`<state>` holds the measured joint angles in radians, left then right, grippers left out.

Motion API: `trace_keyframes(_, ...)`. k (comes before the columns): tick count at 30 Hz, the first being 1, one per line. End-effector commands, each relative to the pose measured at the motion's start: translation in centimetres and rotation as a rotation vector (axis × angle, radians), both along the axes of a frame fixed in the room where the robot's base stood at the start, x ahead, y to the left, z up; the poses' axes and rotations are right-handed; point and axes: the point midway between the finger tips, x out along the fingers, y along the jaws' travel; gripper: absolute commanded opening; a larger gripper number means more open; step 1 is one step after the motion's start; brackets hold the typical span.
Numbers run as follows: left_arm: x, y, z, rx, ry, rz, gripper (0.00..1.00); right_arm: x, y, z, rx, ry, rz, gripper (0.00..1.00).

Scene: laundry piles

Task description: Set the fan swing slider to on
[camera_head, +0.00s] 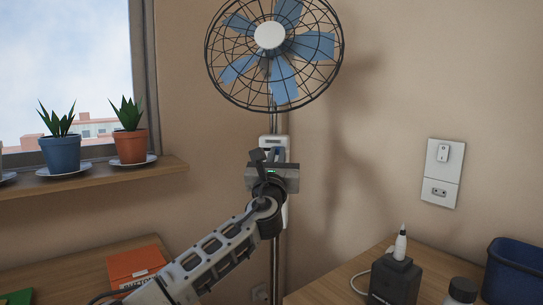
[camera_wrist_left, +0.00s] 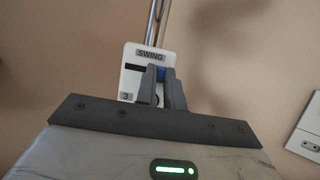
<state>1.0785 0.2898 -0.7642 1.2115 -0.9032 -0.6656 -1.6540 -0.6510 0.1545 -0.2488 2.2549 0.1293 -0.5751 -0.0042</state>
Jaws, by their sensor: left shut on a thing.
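A blue-bladed fan in a black wire cage (camera_head: 270,36) stands in the corner on a thin pole. A white control panel (camera_head: 272,140) is on the pole below it; in the left wrist view the panel (camera_wrist_left: 132,83) bears the label "SWING" and a dark slot. The blue slider knob (camera_wrist_left: 164,72) is at the right end of the slot, mostly hidden by my fingers. My left gripper (camera_head: 267,155) is at the panel; in the left wrist view its fingers (camera_wrist_left: 162,84) are shut on the knob. My right gripper is out of view.
Potted plants (camera_head: 130,145) stand on a wooden window shelf (camera_head: 100,179) at left. A switch and socket plate (camera_head: 440,180) is on the right wall. A dark device (camera_head: 395,280) and a blue bin (camera_head: 515,270) are at lower right; an orange box (camera_head: 135,262) is at lower left.

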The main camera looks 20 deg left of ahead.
Motion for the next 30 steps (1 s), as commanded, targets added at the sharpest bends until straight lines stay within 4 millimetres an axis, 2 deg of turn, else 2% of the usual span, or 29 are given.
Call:
trace_keyframes(1, 0.0, -0.4, 0.0, 0.002, 0.0, -0.009, 0.0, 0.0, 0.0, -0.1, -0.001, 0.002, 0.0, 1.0)
trace_keyframes(3, -0.1, -0.4, 0.0, 0.002, 0.0, -0.01, 0.24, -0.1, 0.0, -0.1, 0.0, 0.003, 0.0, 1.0)
trace_keyframes(4, -0.1, -0.4, 0.0, 0.002, 0.0, -0.01, 0.32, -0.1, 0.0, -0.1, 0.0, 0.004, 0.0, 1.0)
trace_keyframes(13, -0.1, -0.2, -0.1, 0.001, 0.0, -0.006, 0.33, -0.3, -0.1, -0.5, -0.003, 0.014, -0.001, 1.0)
trace_keyframes(17, -0.8, -0.3, -0.4, 0.002, 0.001, -0.008, 0.33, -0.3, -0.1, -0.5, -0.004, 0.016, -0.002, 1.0)
trace_keyframes(23, -4.0, -0.7, -1.8, 0.002, 0.002, -0.009, 0.33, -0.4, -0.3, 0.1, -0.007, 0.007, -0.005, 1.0)
trace_keyframes(30, -9.5, -1.4, -4.1, 0.002, 0.003, -0.01, 0.33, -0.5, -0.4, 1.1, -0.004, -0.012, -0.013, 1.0)
